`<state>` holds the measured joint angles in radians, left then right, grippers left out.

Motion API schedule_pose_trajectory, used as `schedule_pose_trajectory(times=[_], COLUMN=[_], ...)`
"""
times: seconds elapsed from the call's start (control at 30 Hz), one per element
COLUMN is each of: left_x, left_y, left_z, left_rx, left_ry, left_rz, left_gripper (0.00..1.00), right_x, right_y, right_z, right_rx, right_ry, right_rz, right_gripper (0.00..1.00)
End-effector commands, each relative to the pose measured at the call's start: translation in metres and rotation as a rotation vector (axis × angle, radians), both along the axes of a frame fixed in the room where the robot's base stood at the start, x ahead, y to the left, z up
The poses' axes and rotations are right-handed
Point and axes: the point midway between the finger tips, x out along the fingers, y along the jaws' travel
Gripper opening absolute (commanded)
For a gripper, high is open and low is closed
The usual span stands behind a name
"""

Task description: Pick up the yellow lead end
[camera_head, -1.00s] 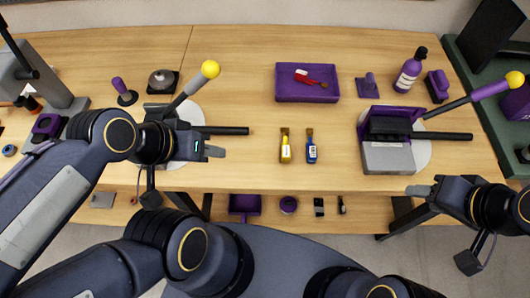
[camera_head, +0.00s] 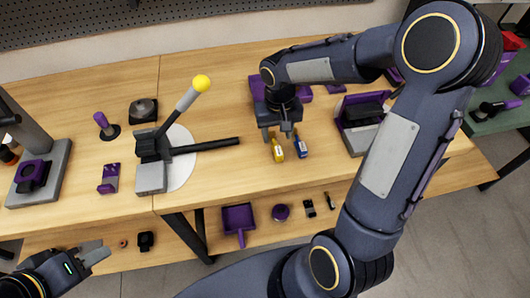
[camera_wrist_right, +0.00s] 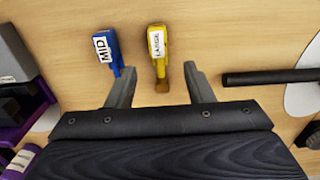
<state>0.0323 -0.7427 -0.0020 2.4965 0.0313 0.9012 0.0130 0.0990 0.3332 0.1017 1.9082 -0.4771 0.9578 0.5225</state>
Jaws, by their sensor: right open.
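The yellow lead end (camera_head: 277,150) lies on the wooden bench, just below my right gripper (camera_head: 280,131) in the head view. In the right wrist view, the yellow lead end (camera_wrist_right: 158,46) has a label reading LARGE, and its brown tip reaches between the open fingers of the right gripper (camera_wrist_right: 160,90). Nothing is held there. A blue lead end (camera_head: 300,146) labelled MID lies beside it; it also shows in the right wrist view (camera_wrist_right: 108,55), near the left finger. My left gripper (camera_head: 96,253) is low at the left, away from both; its opening is unclear.
A lever press with a yellow knob (camera_head: 201,83) stands left of the lead ends, its black bar (camera_head: 205,145) pointing toward them. A purple tray (camera_head: 257,88) is partly behind my right arm. A purple-and-grey press (camera_head: 361,138) stands to the right.

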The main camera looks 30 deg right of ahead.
Motion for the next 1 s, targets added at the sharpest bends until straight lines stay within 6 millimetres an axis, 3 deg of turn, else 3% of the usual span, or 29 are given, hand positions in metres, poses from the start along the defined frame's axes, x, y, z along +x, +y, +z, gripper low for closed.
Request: schedule_pose_trajectory(times=[0.4, 0.7, 1.0], left_x=[0.0, 0.0, 0.0], left_y=[0.0, 0.0, 0.0], left_z=[0.011, 0.011, 0.011], left_rx=[0.0, 0.0, 0.0], left_ry=[0.0, 0.0, 0.0], left_rz=[0.0, 0.0, 0.0], left_gripper=[0.36, 0.36, 0.36], right_x=[-0.005, -0.005, -0.005], right_y=[0.001, 0.001, 0.001], right_z=[-0.055, -0.061, -0.061], right_rx=[0.002, 0.002, 0.002], right_ry=[0.004, 0.0, 0.0], right_rz=[0.0, 0.001, 0.001], right_gripper=[0.47, 0.47, 0.11])
